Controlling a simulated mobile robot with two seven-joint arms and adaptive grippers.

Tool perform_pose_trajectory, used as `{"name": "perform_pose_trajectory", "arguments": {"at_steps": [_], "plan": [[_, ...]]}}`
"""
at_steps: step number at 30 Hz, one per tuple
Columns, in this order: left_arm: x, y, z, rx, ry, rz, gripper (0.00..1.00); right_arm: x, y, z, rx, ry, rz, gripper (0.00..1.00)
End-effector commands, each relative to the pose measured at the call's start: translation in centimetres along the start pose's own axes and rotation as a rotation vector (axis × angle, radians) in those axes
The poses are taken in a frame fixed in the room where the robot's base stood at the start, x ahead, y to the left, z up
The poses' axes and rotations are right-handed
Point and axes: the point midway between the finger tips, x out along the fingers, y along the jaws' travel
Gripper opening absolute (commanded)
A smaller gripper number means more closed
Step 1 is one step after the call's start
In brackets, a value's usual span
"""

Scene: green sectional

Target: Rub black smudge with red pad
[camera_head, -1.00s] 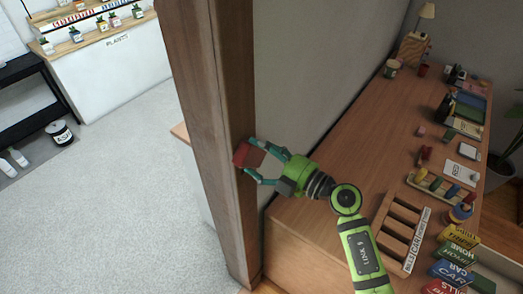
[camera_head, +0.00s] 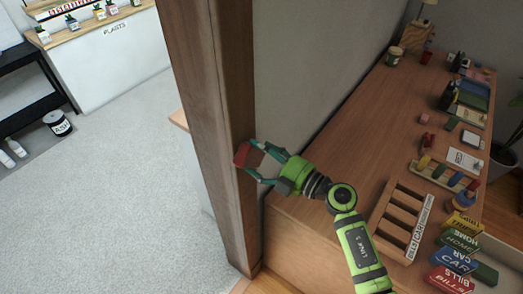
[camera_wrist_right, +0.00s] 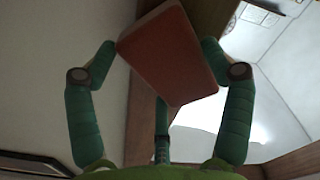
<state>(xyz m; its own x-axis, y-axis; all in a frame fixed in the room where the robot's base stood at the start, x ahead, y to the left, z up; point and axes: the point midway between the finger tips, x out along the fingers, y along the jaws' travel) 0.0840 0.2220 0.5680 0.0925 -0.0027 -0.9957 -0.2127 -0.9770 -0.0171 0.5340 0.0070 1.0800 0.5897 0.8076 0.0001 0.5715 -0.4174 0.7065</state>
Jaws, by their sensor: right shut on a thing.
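The red pad (camera_head: 247,155) is held in my right gripper (camera_head: 257,160), against or very near the face of the wooden post (camera_head: 208,130). In the right wrist view the red pad (camera_wrist_right: 168,55) sits between the fingers of the right gripper (camera_wrist_right: 160,60), tilted. I see no black smudge in either view; the pad and gripper may cover it. My left gripper is not in view.
A wooden desk (camera_head: 340,150) stands to the right, with a slotted organizer (camera_head: 397,222), several labelled blocks (camera_head: 455,262), a peg toy (camera_head: 440,172) and books (camera_head: 470,100). A pale wall (camera_head: 300,60) lies behind the arm. Open floor (camera_head: 120,190) spreads at the left.

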Motion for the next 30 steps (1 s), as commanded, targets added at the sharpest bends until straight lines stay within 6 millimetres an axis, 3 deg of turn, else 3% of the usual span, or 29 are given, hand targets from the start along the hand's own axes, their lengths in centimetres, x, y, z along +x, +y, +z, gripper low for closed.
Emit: {"name": "perform_pose_trajectory", "arguments": {"at_steps": [13,30], "plan": [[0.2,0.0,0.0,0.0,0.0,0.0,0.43,-0.2,-0.6,0.5,0.0,-0.002,-0.002,0.55],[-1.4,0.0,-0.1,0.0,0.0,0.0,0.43,-5.6,-0.5,0.5,0.001,-0.002,-0.001,0.55]]}}
